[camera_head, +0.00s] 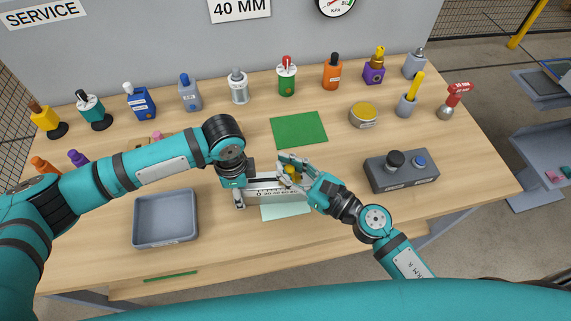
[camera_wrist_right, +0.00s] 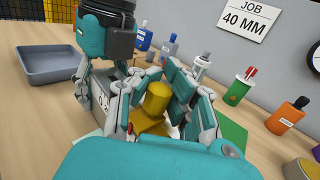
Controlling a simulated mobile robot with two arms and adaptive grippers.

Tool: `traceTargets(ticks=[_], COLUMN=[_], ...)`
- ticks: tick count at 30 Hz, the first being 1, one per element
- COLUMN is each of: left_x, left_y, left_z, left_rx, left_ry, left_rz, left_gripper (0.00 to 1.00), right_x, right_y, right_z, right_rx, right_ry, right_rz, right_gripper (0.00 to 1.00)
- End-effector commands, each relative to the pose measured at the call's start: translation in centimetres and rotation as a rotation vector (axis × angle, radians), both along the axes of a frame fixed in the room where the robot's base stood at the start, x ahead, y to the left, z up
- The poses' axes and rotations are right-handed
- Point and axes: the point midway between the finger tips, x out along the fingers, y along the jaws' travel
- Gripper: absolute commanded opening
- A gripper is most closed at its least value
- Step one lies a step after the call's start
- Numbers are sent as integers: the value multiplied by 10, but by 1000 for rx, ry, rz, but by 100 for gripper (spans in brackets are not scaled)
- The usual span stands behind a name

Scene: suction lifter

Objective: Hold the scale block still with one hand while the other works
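The pale scale block (camera_head: 266,191), with a row of printed numbers along its front, stands near the middle of the bench. My left gripper (camera_head: 238,192) reaches down at its left end, with a finger against its front; the far finger is hidden. It seems shut on the block. My right gripper (camera_head: 287,171) has its fingers on either side of a yellow knob (camera_head: 292,174) at the block's right part. The right wrist view shows the yellow knob (camera_wrist_right: 158,97) between my right fingers (camera_wrist_right: 157,72), which look apart, though contact is hard to judge. Part of the block shows behind them.
A grey tray (camera_head: 165,218) is at left front. A green mat (camera_head: 299,129) lies behind the block, and a pale sheet (camera_head: 286,212) lies in front. A dark box with knobs (camera_head: 402,171) stands at right. Several bottles and tools line the back.

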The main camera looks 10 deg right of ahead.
Motion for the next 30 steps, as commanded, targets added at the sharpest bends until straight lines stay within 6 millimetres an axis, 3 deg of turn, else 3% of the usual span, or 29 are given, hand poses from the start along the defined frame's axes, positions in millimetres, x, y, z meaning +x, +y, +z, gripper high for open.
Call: traceTargets(ticks=[4, 9, 17, 18, 27, 30], left_x=[2, 2, 2, 2, 2, 1], left_y=[2, 1, 1, 1, 1, 0], left_z=[0, 0, 0, 0, 0, 0], left_rx=[3, 2, 1, 1, 0, 0], left_ry=[-4, -4, -5, -5, -4, -3], left_rz=[6, 6, 6, 6, 4, 3], left_gripper=[5, 5, 5, 5, 5, 5], right_x=[-1, -1, -2, -2, -1, -1], right_y=[5, 25, 27, 27, 26, 26], right_z=[0, 0, -1, -1, -1, -1], right_rx=[1, 2, 4, 3, 1, 1], right_ry=[3, 2, 5, 6, 3, 3], right_rz=[4, 7, 6, 6, 3, 3], right_gripper=[0, 0, 0, 8, 45, 45])
